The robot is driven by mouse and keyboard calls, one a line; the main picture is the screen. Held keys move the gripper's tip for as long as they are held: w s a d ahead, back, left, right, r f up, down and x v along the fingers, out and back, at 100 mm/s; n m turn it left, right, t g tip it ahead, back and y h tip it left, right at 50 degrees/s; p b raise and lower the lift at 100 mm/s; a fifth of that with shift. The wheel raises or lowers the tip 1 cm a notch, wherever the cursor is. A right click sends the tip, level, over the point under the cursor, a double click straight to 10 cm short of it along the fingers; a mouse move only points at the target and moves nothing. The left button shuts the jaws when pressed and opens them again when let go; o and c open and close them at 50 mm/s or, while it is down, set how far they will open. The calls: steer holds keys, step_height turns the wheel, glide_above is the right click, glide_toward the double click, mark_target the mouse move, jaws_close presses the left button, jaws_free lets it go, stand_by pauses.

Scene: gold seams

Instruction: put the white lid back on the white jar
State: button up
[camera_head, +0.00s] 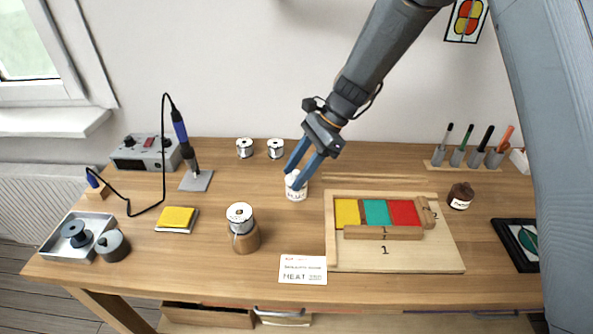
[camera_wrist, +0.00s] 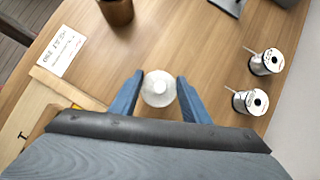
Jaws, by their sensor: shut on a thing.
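The white jar (camera_head: 296,194) stands upright on the wooden table, left of the wooden board, with dark lettering on its front. My gripper (camera_head: 294,178) reaches down over it from the upper right, its blue fingers on both sides of the white lid (camera_head: 291,178). In the wrist view the round lid (camera_wrist: 158,88) with its small knob sits between the fingertips of my gripper (camera_wrist: 159,90). The lid is right at the jar's mouth, held by the fingers. The lid hides the jar in the wrist view, and I cannot tell whether it is fully seated.
A board (camera_head: 395,257) with coloured glass pieces lies right of the jar. A solder spool on a brown pot (camera_head: 246,239) and a white card (camera_head: 303,270) are in front. Two spools (camera_head: 275,148) stand behind. A soldering station (camera_head: 146,152) is at the left. Bare table surrounds the jar.

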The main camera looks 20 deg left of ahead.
steer(key=shift+f, duration=0.5)
stand_by(1.2)
steer(key=o, duration=1.6)
steer(key=shift+p, duration=0.35)
steer(key=shift+r+p, duration=2.5)
steer(key=shift+r, duration=1)
